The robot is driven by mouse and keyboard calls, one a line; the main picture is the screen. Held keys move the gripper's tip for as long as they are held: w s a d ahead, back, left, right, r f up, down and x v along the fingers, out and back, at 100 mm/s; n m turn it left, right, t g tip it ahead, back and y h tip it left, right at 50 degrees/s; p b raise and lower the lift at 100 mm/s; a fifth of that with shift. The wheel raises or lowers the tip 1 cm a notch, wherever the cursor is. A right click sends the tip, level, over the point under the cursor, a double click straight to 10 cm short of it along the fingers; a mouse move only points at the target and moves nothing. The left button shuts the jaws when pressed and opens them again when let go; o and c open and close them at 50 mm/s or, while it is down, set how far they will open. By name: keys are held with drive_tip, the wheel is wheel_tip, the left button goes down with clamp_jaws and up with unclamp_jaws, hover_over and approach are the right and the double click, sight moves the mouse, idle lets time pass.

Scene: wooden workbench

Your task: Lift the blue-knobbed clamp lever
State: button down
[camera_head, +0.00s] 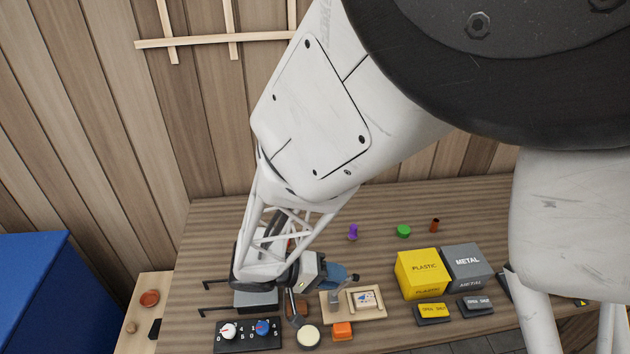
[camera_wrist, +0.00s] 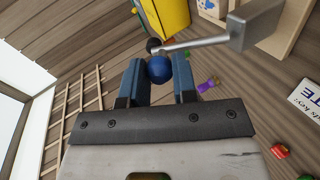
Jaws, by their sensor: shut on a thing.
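The blue knob (camera_wrist: 158,69) of the clamp lever sits between the two blue-grey fingers of my gripper (camera_wrist: 158,63) in the wrist view. The fingers are shut on it. A thin metal rod (camera_wrist: 192,43) runs from a grey metal block (camera_wrist: 262,22) to a dark round end just beyond the knob. Where the knob joins the lever is hidden. In the head view my gripper (camera_head: 337,274) is above the wooden clamp board (camera_head: 375,318), beside the grey clamp post (camera_head: 335,297). The knob is hidden there by the fingers.
A yellow plastic bin (camera_head: 418,272) and a grey metal bin (camera_head: 466,265) stand to the right. A dial panel (camera_head: 248,345) and an orange block (camera_head: 342,330) are in front. A purple piece (camera_head: 353,231) and a green piece (camera_head: 403,231) lie behind, with free bench around them.

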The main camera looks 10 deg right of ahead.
drive_tip(key=shift+a+f+h, duration=0.15)
drive_tip(key=shift+a+h, duration=0.9)
drive_tip(key=shift+h, duration=0.45)
drive_tip(key=c, duration=0.9)
unclamp_jaws()
drive_tip(key=shift+a, duration=0.2)
drive_tip(key=a, duration=0.7)
drive_tip(key=shift+a+r, duration=0.2)
drive_tip(key=shift+r, duration=0.25)
